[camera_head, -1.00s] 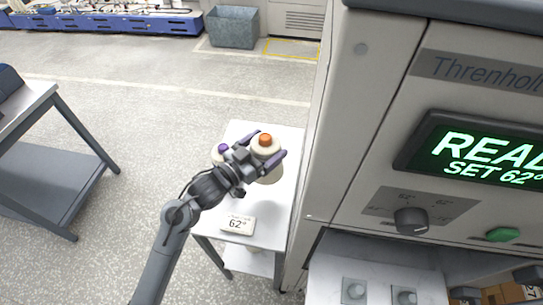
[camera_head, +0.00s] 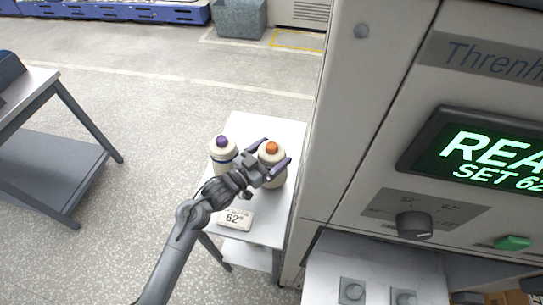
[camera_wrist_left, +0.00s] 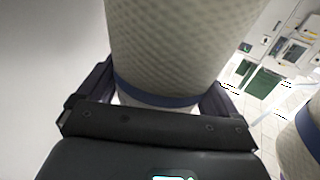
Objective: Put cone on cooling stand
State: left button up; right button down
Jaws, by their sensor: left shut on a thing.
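A cream cone with an orange top (camera_head: 272,148) is between the fingers of my left gripper (camera_head: 268,164) at the side table. My left gripper is shut on it. In the left wrist view the same cone (camera_wrist_left: 180,45) fills the middle, upright between the fingers, with a blue band near its lower end. I cannot tell if its base touches the table. A second cone with a purple top (camera_head: 222,143) stands to its left on the table, and part of a banded cone (camera_wrist_left: 303,140) shows at the right edge of the wrist view. My right gripper is not in view.
The small white side table (camera_head: 272,128) carries a 62° sign (camera_head: 234,218) at its front. A grey bench (camera_head: 50,85) is at left, with open floor between.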

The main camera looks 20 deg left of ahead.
pick_arm(q)
jog(key=shift+f, duration=0.45)
jog(key=shift+f, duration=0.2)
jog(key=o, duration=1.4)
jog(key=shift+r, duration=0.1)
jog(key=shift+s, duration=0.1)
jog(key=p+v, duration=0.1)
jog(key=v, duration=1)
jog(key=shift+s+a, duration=0.2)
jog(key=shift+s, duration=0.15)
